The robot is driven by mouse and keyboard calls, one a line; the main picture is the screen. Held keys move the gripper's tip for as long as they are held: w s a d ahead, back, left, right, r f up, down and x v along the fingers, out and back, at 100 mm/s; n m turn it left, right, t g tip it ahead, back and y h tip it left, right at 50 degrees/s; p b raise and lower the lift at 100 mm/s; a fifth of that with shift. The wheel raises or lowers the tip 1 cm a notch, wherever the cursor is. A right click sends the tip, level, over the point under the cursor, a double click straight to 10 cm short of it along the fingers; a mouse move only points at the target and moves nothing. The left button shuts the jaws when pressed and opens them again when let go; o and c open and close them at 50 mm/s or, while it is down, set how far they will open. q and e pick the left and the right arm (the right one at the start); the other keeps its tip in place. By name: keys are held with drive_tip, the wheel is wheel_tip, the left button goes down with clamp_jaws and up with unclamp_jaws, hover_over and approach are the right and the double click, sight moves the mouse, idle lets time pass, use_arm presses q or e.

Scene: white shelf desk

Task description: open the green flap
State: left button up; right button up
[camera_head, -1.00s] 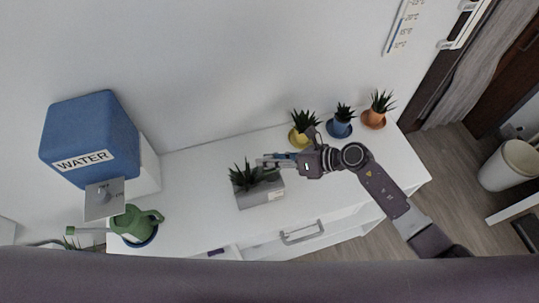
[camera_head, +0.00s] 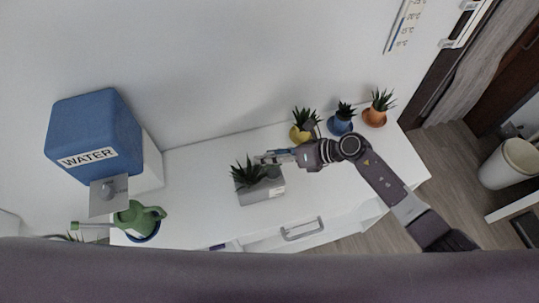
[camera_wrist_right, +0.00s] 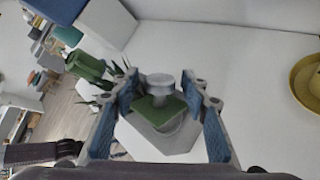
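The green flap (camera_wrist_right: 148,118) is a small flat green piece with a round grey knob (camera_wrist_right: 160,82) above it. It shows in the right wrist view on top of a white-grey block (camera_wrist_right: 178,144). My right gripper (camera_head: 262,159) is open over the grey planter box (camera_head: 268,192). In the right wrist view its blue-padded fingers stand apart on either side of the knob and flap. Whether they touch the knob cannot be told. In the head view the flap is not clearly seen. My left gripper is not in view.
A dark green plant (camera_head: 247,172) is beside the right gripper. Yellow (camera_head: 299,134), blue (camera_head: 340,127) and orange (camera_head: 375,117) pots stand along the wall. A green watering can (camera_head: 133,216) and a blue water tank (camera_head: 92,128) are at left.

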drive_tip(key=shift+d+r, duration=0.1)
drive_tip(key=v, duration=1.1)
drive_tip(key=shift+d+r, duration=0.2)
drive_tip(key=shift+d, duration=0.15)
drive_tip(key=shift+a, duration=0.1)
